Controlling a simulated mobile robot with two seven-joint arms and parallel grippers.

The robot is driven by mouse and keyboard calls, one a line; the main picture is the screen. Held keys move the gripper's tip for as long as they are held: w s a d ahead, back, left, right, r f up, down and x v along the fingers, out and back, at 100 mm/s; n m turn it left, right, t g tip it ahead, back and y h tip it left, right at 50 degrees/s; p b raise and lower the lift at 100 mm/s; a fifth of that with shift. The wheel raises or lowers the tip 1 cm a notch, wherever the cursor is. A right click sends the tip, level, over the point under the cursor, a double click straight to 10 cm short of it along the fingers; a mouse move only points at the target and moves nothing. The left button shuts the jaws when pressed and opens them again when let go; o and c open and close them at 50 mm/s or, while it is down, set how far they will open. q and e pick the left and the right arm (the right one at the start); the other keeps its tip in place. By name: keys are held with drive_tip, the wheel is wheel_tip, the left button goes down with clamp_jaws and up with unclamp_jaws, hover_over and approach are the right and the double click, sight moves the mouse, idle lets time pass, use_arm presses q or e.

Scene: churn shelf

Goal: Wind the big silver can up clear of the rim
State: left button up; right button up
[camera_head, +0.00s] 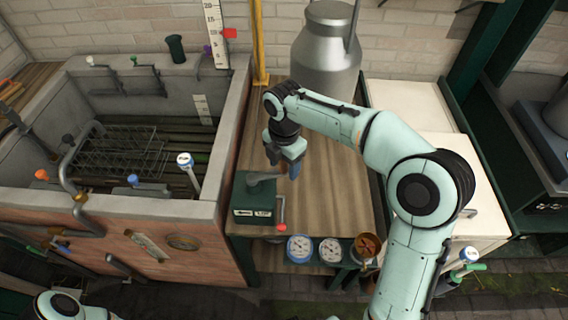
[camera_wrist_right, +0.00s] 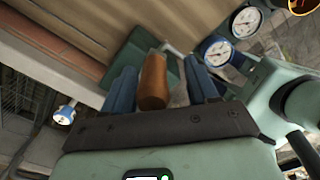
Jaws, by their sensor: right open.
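The big silver can (camera_head: 326,68) stands upright at the back of the wooden bench, against the brick wall. A green winch box (camera_head: 256,203) sits at the bench's front left, with a grey crank arm on top. My right gripper (camera_head: 290,169) is above the box's right end, pointing down. In the right wrist view its blue fingers are open on either side of a brown wooden handle (camera_wrist_right: 153,82), with visible gaps. The handle is mostly hidden in the head view. My left gripper is out of view.
A stone tank (camera_head: 228,130) with a wire rack (camera_head: 118,150) stands left of the bench. A red-tipped lever (camera_head: 282,213) and dial gauges (camera_head: 300,247) are at the bench's front. The bench's middle is clear.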

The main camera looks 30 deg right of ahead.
wheel_tip(320, 180, up, 12)
drive_tip(key=p, duration=0.2)
drive_tip(key=shift+r+p, duration=0.25)
drive_tip(key=shift+p, duration=0.05)
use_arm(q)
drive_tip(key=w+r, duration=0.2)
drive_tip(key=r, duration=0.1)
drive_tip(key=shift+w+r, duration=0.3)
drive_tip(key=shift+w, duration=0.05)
use_arm(e)
drive_tip(key=shift+r, duration=0.3)
drive_tip(key=shift+s, duration=0.1)
